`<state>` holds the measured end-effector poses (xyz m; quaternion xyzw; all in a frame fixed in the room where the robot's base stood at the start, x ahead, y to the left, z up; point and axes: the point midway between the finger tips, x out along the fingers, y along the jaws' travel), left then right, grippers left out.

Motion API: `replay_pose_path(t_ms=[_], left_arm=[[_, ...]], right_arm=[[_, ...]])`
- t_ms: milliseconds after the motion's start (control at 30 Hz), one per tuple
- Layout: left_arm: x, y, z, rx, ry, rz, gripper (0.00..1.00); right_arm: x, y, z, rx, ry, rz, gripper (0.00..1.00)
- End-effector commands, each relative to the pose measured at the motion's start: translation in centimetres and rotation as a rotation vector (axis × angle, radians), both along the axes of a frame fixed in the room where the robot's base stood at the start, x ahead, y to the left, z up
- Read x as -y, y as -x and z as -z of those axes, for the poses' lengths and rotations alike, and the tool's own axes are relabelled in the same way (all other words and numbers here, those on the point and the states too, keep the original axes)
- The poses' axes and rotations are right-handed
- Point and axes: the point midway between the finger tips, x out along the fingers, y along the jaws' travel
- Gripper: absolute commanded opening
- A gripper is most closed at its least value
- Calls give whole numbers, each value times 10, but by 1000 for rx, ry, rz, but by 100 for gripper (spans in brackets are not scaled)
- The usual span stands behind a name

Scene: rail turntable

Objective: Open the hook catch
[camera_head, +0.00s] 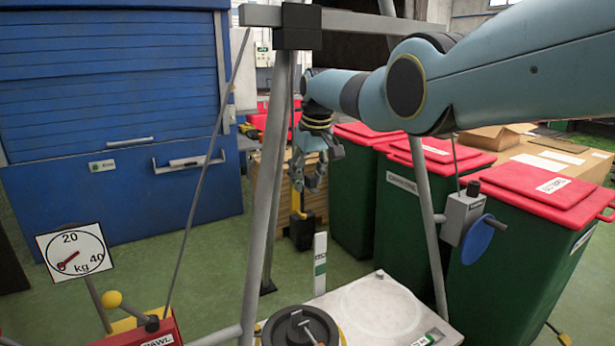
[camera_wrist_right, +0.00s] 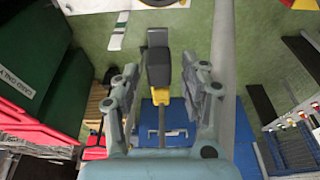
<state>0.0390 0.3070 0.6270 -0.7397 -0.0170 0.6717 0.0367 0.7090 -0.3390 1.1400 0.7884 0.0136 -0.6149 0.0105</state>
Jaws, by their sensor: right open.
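My right gripper (camera_head: 309,180) is open, pointing down in the middle of the head view. In the right wrist view its two fingers (camera_wrist_right: 163,88) stand apart. A yellow and black piece (camera_head: 299,226), which may be the hook with its catch, is just below the fingertips in the head view. In the right wrist view its black block (camera_wrist_right: 158,68) shows between and beyond the fingers, with a yellow part below it. I see no finger touching it. I cannot make out the catch itself. My left gripper is not in view.
A slanted grey frame leg (camera_head: 264,190) stands close left of the gripper, and another leg (camera_head: 428,210) is to the right. A crank box (camera_head: 462,213) is on that leg. Green bins with red lids (camera_head: 542,192) stand at right. A pale platform (camera_head: 375,305) is below.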

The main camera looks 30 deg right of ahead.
Motion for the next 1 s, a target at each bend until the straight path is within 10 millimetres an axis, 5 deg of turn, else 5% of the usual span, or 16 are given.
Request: replay_pose_path(t_ms=[267,700,1000], left_arm=[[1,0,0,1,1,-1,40],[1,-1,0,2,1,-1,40],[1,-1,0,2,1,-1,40]], right_arm=[[1,1,-11,3,0,0,44],[1,22,-93,3,1,0,44],[1,29,-116,0,0,0,44]])
